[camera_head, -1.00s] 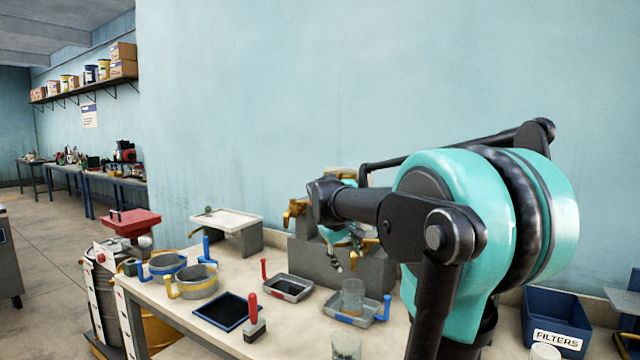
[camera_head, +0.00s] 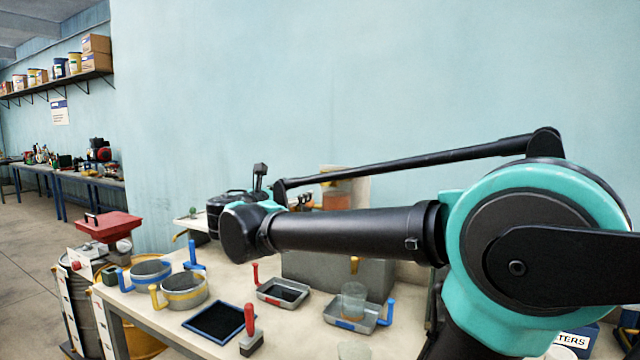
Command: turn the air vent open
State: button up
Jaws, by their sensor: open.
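A tan and orange container (camera_head: 345,187) stands at the back of the bench, against the wall, partly behind my arm. I cannot make out the air vent on it; my arm covers the lower part. My arm reaches left across the bench and folds back there. What seems to be my gripper (camera_head: 303,200) shows as small dark and pale parts just above my arm, left of the container. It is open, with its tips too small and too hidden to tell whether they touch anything.
A grey block (camera_head: 315,269) with a brass tap (camera_head: 354,265) stands below the container. In front are small trays (camera_head: 283,293), a glass beaker (camera_head: 353,301), sieves (camera_head: 185,291) and a red-handled tool (camera_head: 250,330).

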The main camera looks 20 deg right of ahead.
jog(key=x, duration=1.5)
jog(key=shift+d, duration=0.2)
jog(key=shift+w+f, duration=0.1)
jog(key=c, duration=1.2)
jog(key=shift+o, duration=0.2)
jog(key=shift+m, duration=9.2)
